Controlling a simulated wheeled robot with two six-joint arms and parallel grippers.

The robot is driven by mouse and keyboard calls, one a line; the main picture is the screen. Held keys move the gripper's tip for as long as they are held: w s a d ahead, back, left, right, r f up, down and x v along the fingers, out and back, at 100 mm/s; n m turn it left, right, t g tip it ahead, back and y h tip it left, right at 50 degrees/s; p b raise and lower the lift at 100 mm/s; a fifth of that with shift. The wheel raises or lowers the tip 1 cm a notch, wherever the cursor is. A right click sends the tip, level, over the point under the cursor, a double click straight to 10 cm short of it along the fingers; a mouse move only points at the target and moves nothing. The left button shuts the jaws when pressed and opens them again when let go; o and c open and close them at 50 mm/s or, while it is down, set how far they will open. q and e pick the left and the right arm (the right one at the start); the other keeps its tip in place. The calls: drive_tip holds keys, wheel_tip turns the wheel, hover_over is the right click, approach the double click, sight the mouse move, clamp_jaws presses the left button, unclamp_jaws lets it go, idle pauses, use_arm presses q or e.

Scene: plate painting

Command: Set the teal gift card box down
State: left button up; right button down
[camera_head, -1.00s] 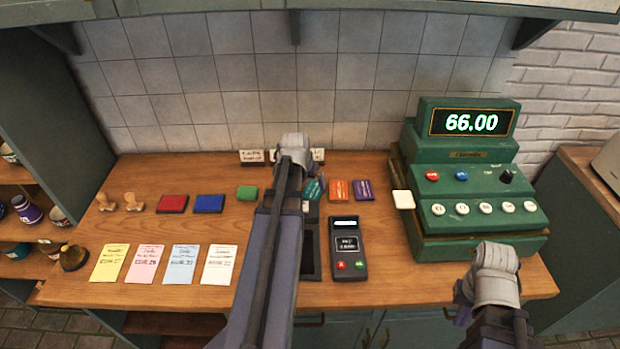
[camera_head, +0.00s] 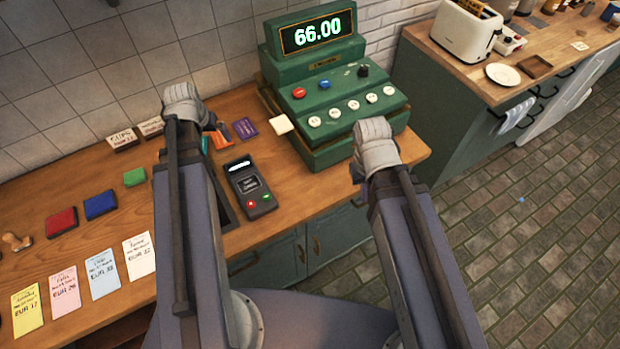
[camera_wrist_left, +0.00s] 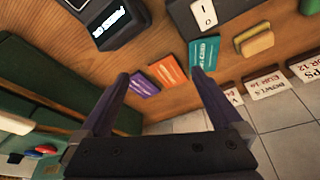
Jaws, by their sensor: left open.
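The teal gift card box (camera_wrist_left: 203,53) lies on the wooden counter in the left wrist view, beside the tip of the right-hand finger. It is not between the fingers; whether that finger touches it I cannot tell. In the head view it is mostly hidden behind my left gripper (camera_head: 183,107).
An orange card (camera_wrist_left: 167,73) and a purple card (camera_wrist_left: 144,82) lie beside the teal one. The card terminal (camera_head: 250,188) is in front of them. The green cash register (camera_head: 330,100) stands to the right. Ink pads and price cards lie left.

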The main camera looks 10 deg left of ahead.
use_arm(q)
drive_tip(key=s+d+m+g, duration=0.1)
drive_tip(key=s+d+m, duration=0.1)
drive_tip(key=d, duration=0.9)
drive_tip(key=s+d+m+g, duration=0.1)
drive_tip(key=s+d, duration=0.4)
drive_tip(key=d, duration=0.6)
drive_tip(key=s+d+m+g, duration=0.2)
drive_tip(key=s+d+m, duration=0.1)
drive_tip(key=d, duration=0.8)
drive_tip(key=shift+s+f+y, duration=0.2)
drive_tip(key=shift+f+y, duration=0.2)
drive_tip(key=shift+f, duration=0.05)
drive_tip(key=shift+a, duration=0.1)
